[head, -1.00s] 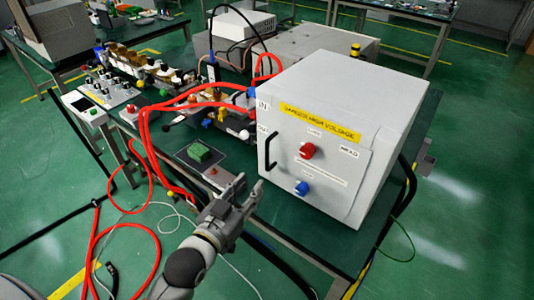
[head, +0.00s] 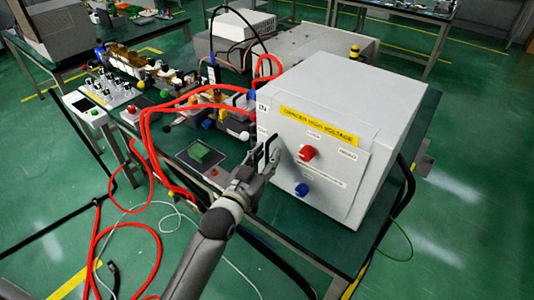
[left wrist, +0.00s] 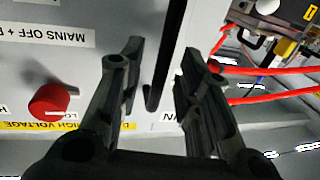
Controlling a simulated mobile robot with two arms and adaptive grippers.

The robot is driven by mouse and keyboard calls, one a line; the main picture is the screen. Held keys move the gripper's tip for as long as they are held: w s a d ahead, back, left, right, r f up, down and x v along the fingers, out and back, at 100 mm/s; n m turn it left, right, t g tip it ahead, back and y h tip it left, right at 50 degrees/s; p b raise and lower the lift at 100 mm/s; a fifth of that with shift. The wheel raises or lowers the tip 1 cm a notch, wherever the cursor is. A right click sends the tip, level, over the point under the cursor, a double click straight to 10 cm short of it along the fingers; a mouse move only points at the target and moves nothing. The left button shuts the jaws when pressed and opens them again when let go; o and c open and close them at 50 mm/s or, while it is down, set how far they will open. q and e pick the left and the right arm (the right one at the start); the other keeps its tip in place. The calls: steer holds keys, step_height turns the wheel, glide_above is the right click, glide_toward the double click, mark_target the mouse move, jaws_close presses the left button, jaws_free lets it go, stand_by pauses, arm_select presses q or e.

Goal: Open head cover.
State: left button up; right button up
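The head cover (head: 335,192) is the flat front panel of a large light grey box (head: 335,90), marked HEAD, with a red knob (head: 307,153) and a blue knob (head: 301,189). It looks shut. My left gripper (head: 268,152) is at the panel's left edge, where it hides most of the handle in the head view. In the left wrist view the black bar handle (left wrist: 168,65) shows between the two parted fingers of my left gripper (left wrist: 163,68). The fingers look apart from the bar. My right gripper is not in view.
Red hoses (head: 150,115) run left of the box and down to the floor. A green block (head: 200,153) on a dark plate lies on the table beside my left arm. Floor in front of the table is mostly open, with loose cables.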

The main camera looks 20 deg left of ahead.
arm_select(q)
steer(key=shift+w+d, duration=0.1)
steer(key=shift+w, duration=0.35)
jaws_close()
